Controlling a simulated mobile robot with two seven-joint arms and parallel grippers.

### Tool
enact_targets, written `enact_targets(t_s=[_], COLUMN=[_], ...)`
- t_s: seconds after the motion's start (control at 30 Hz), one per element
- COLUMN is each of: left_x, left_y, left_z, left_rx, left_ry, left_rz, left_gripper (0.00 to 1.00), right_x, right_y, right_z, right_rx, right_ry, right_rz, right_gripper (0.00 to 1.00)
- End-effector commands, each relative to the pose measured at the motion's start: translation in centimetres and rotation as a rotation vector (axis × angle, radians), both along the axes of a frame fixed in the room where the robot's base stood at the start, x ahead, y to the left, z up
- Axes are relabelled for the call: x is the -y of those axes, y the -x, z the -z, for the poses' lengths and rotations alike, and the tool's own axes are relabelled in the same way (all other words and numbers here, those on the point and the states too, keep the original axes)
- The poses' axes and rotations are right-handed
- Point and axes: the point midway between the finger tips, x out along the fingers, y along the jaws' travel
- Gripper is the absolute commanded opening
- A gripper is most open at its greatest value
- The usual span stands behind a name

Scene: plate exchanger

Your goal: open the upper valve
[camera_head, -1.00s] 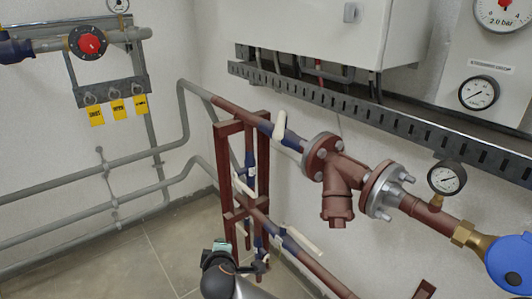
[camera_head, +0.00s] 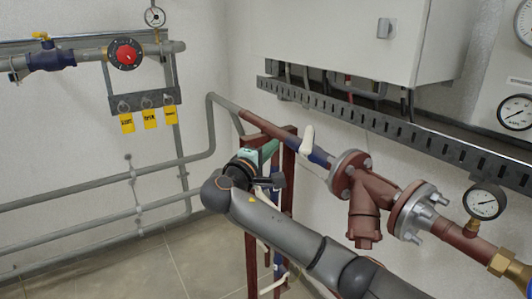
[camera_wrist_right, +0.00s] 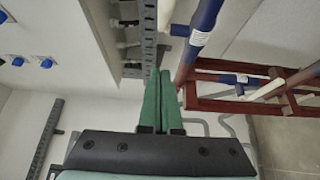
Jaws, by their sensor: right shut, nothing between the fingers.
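The upper valve (camera_head: 318,155) is a blue section on the upper red-brown pipe at centre. Its white handle (camera_head: 307,139) stands up from it, across the pipe's line. My right gripper (camera_head: 268,151) is just left of the handle, apart from it, in front of the red frame. In the right wrist view its green fingers (camera_wrist_right: 158,98) are shut together with nothing between them. There, a blue pipe section (camera_wrist_right: 204,22) with a white label runs beyond the fingertips, and a white piece (camera_wrist_right: 166,14) shows beside it. My left gripper is not in view.
The red frame (camera_head: 252,265) stands below the pipe, partly behind my right arm. A flanged red strainer (camera_head: 365,205) and a gauge (camera_head: 483,202) sit to the right. A slotted cable tray (camera_head: 400,130) and white cabinet (camera_head: 340,35) are above. The floor at left is clear.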

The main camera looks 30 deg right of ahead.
Motion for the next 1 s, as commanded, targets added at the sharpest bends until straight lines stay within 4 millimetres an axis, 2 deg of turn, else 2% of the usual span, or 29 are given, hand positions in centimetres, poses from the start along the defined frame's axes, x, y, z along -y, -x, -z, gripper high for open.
enact_targets(t_s=[0.17,0.4,0.6,1.0], left_x=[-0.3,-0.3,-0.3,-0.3], left_y=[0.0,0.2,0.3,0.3], left_z=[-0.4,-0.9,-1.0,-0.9], left_rx=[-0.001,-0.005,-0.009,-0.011], left_ry=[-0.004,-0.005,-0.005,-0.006], left_rz=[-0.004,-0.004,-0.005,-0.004], left_gripper=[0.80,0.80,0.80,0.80], right_x=[3.3,5.6,6.3,6.3], right_y=[-2.3,-0.4,0.2,0.2], right_z=[-0.2,-0.1,0.0,0.0], right_rx=[0.000,0.001,0.001,0.000], right_ry=[0.001,-0.001,-0.002,-0.003], right_rz=[0.004,0.000,-0.001,-0.003], right_gripper=[0.00,0.00,0.00,0.00])
